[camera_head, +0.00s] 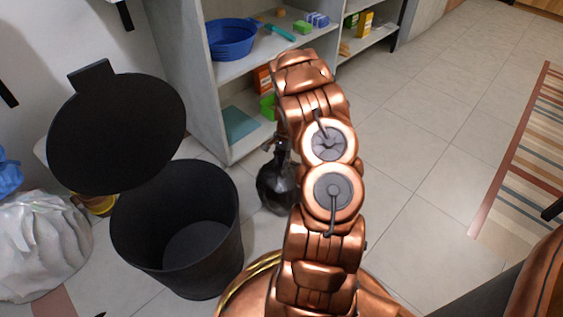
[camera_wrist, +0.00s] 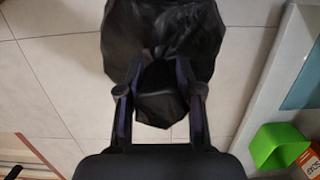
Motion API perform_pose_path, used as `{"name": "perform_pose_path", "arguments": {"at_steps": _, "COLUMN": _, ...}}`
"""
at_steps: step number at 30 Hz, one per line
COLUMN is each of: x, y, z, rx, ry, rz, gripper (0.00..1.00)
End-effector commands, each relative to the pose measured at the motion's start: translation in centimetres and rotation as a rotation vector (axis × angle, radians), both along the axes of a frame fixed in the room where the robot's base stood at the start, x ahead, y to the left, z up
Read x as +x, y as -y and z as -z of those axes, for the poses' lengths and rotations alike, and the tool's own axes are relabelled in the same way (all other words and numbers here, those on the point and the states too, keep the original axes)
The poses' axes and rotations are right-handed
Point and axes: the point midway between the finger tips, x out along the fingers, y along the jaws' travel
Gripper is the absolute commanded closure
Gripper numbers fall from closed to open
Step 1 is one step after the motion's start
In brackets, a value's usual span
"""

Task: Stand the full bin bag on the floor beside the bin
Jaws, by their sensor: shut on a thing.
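The full bin bag (camera_head: 275,184) is black and shiny and hangs upright to the right of the bin, partly hidden behind my arm. My gripper (camera_wrist: 160,72) is shut on the bag's gathered neck, and the bag's wide body (camera_wrist: 190,30) shows beyond the fingers in the wrist view. In the head view the gripper is mostly hidden by my arm. I cannot tell whether the bag's bottom touches the floor. The black bin (camera_head: 205,230) stands on the floor, empty inside, with its round lid (camera_head: 115,135) open to the upper left.
A grey shelf unit (camera_head: 222,110) stands behind the bag, holding a blue basket (camera_head: 232,38) and a green item (camera_wrist: 278,146) low down. A whitish bag (camera_head: 40,245) sits left of the bin. Tiled floor (camera_head: 410,130) is clear to the right, up to a striped rug (camera_head: 525,150).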

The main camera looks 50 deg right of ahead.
Motion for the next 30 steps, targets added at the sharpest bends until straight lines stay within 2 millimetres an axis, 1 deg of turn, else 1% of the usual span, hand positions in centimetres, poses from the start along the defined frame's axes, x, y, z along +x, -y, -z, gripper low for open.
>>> {"name": "perform_pose_path", "arguments": {"at_steps": 4, "x": 0.1, "y": 0.1, "z": -0.2, "rx": -0.001, "ry": 0.002, "rz": 0.000, "gripper": 1.00}}
{"name": "perform_pose_path", "arguments": {"at_steps": 9, "x": 0.1, "y": 0.0, "z": 0.0, "rx": -0.001, "ry": 0.002, "rz": 0.000, "gripper": 1.00}}
{"name": "perform_pose_path", "arguments": {"at_steps": 10, "x": 0.1, "y": 0.1, "z": 0.1, "rx": -0.001, "ry": 0.002, "rz": 0.000, "gripper": 0.62}}
{"name": "perform_pose_path", "arguments": {"at_steps": 16, "x": 0.0, "y": 0.0, "z": 0.1, "rx": -0.001, "ry": 0.001, "rz": 0.000, "gripper": 0.41}}
{"name": "perform_pose_path", "arguments": {"at_steps": 17, "x": 0.0, "y": 0.0, "z": 0.1, "rx": -0.001, "ry": 0.001, "rz": 0.000, "gripper": 0.40}}
{"name": "perform_pose_path", "arguments": {"at_steps": 26, "x": 0.0, "y": 0.0, "z": 0.1, "rx": 0.000, "ry": 0.001, "rz": 0.000, "gripper": 0.40}}
{"name": "perform_pose_path", "arguments": {"at_steps": 28, "x": 0.0, "y": 0.0, "z": -0.1, "rx": -0.001, "ry": 0.000, "rz": 0.000, "gripper": 0.40}}
{"name": "perform_pose_path", "arguments": {"at_steps": 30, "x": 0.0, "y": 0.1, "z": -0.9, "rx": 0.000, "ry": 0.001, "rz": 0.000, "gripper": 0.40}}
